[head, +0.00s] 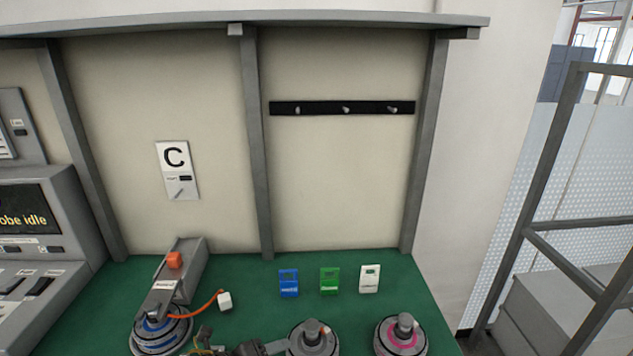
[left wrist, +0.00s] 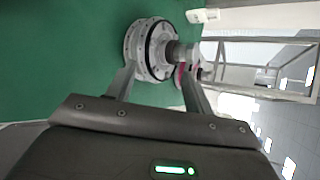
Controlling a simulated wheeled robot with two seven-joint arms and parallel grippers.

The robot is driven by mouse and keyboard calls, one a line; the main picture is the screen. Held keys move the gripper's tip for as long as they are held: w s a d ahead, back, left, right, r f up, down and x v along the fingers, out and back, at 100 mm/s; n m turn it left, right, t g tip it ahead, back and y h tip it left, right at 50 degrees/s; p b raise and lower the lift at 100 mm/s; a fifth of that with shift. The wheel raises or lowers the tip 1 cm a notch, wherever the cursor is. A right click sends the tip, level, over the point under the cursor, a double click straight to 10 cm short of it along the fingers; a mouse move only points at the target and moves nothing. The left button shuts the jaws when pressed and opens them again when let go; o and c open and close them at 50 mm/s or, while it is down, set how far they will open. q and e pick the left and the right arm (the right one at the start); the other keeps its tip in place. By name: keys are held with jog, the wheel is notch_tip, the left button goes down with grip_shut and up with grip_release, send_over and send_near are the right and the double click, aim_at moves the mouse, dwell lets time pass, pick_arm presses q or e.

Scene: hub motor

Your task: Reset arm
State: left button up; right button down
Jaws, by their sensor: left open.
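My left gripper (left wrist: 158,68) is open in the left wrist view, its two fingers apart. A round grey hub motor (left wrist: 138,48) with a shaft lies just beyond the fingertips; I cannot tell whether they touch it. Dark parts of what looks like my left gripper (head: 262,348) show at the bottom edge of the head view, beside the middle hub motor (head: 312,343). Most of my left arm is out of frame. My right gripper is in neither view.
A blue-marked hub motor (head: 160,332) stands at left by a grey fixture (head: 190,262) with an orange cable. A pink-marked motor (head: 400,338) stands at right. Blue (head: 289,283), green (head: 329,281) and white (head: 369,279) cards stand behind on the green bench (head: 245,262). A console (head: 40,235) is far left.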

pick_arm(q)
jog(key=s+a+f+n+y, duration=0.1)
jog(key=n, duration=0.2)
jog(key=s+a+n+t+y, duration=0.1)
jog(key=n, duration=0.3)
jog(key=s+a+f+n, duration=0.1)
jog(key=s+n, duration=0.1)
jog(key=n, duration=0.1)
jog(key=shift+s+f+n+y, duration=0.1)
jog(key=shift+f+n+y, duration=0.25)
jog(key=shift+n+y, duration=0.05)
jog(key=s+a+f+n+g+y, duration=0.35)
jog(key=s+a+n, duration=0.25)
jog(key=s+n, duration=0.35)
jog(key=s+a+f+n+g+y, duration=0.2)
jog(key=s+a+f+n, duration=0.35)
jog(key=s+n, duration=0.4)
notch_tip(320, 180, down, 25)
jog(key=s+g, duration=0.2)
jog(key=s+a+f, duration=0.3)
jog(key=s+f, duration=1.3)
jog(key=shift+s+f+m+g, duration=0.2)
jog(key=shift+f+m+g, duration=0.15)
jog(key=shift+g, duration=0.1)
